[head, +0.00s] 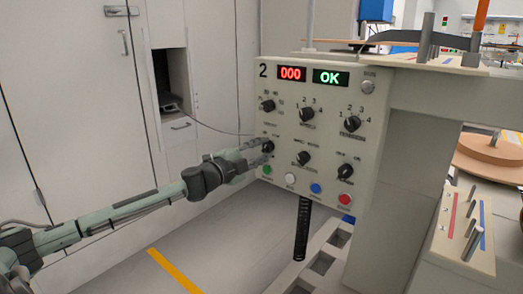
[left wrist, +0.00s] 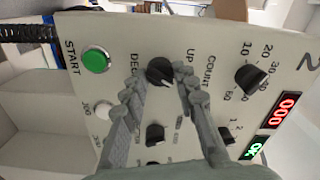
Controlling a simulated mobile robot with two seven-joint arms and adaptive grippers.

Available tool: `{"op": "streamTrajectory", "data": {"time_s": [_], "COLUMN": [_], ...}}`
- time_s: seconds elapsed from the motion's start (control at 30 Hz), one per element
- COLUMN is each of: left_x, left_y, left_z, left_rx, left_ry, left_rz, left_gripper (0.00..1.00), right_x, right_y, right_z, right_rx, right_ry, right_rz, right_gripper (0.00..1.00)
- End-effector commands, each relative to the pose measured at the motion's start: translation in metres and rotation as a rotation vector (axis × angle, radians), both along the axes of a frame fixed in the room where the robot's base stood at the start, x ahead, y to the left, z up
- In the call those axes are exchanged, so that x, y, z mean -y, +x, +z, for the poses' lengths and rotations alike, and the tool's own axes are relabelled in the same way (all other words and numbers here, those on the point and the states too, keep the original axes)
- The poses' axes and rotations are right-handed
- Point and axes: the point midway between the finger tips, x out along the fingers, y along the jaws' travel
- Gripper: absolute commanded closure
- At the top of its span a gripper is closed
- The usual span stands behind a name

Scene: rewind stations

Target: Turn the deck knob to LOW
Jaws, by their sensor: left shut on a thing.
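The deck knob (head: 268,146) is a black rotary knob at the left of the cream control panel, above the green button. In the left wrist view the deck knob (left wrist: 160,70) sits between my fingertips, with "UP" printed beside it and "DEC" partly covered by a finger. My left gripper (head: 263,150) reaches in from the left and is shut on the deck knob, one finger on each side (left wrist: 160,82). Which way the knob points is not clear. The LOW mark is not readable, perhaps behind a finger. My right gripper is not in view.
The control panel (head: 325,82) shows red "000" and green "OK" displays. Close by are the count knob (left wrist: 251,78) and the green start button (left wrist: 95,61). More knobs and buttons lie to the right. Grey cabinets (head: 75,95) stand at the left; the floor before them is clear.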

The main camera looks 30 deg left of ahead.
Motion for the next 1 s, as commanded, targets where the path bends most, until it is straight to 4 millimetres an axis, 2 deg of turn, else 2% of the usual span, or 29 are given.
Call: {"op": "streamTrajectory", "data": {"time_s": [0.23,0.27,0.4,0.77,1.0], "left_x": [-0.001,-0.001,0.000,0.000,-0.002], "left_y": [0.000,0.000,0.000,-0.002,-0.024], "left_z": [0.000,0.000,0.000,-0.001,-0.003], "left_rx": [0.000,0.000,0.000,-0.001,-0.005], "left_ry": [0.002,0.002,0.002,0.000,0.001], "left_rz": [0.001,0.001,0.001,0.001,0.000], "left_gripper": [1.00,0.69,0.52,0.51,0.51], "right_x": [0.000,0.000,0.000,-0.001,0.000], "right_y": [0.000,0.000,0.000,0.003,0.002], "right_z": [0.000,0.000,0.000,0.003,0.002], "right_rx": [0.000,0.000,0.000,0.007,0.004], "right_ry": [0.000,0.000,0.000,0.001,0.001], "right_rz": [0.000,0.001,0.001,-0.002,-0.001], "right_gripper": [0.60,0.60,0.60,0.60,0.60]}}
